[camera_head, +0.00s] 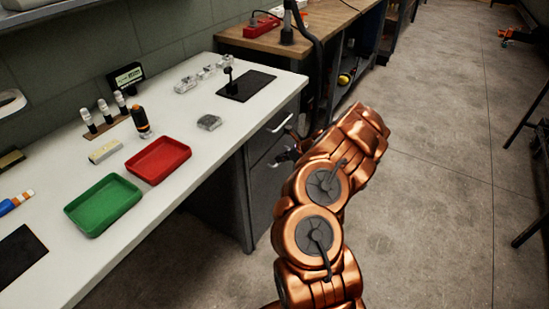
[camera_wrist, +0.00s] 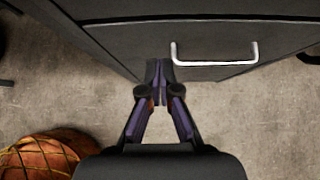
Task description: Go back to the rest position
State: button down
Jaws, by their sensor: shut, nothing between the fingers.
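My copper arm reaches up from the bottom of the head view, to the right of the white workbench (camera_head: 180,190). My gripper (camera_head: 272,163) shows small and dark at the bench's end, partly hidden by my arm. In the wrist view my gripper (camera_wrist: 158,68) has its fingertips together with nothing between them. It is in front of the dark drawer cabinet (camera_wrist: 105,35) with its silver handle (camera_wrist: 214,60). I cannot tell whether the fingertips touch the cabinet.
On the bench are a red tray (camera_head: 158,160), a green tray (camera_head: 103,205), an orange-and-black tool (camera_head: 141,122) and a dark mat (camera_head: 247,85). A wooden bench (camera_head: 300,30) stands behind. A round orange object (camera_wrist: 40,155) shows at the wrist view's lower left.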

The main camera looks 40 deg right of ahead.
jog(key=v, duration=0.7)
jog(key=shift+s+d, duration=0.15)
jog(key=shift+d, duration=0.2)
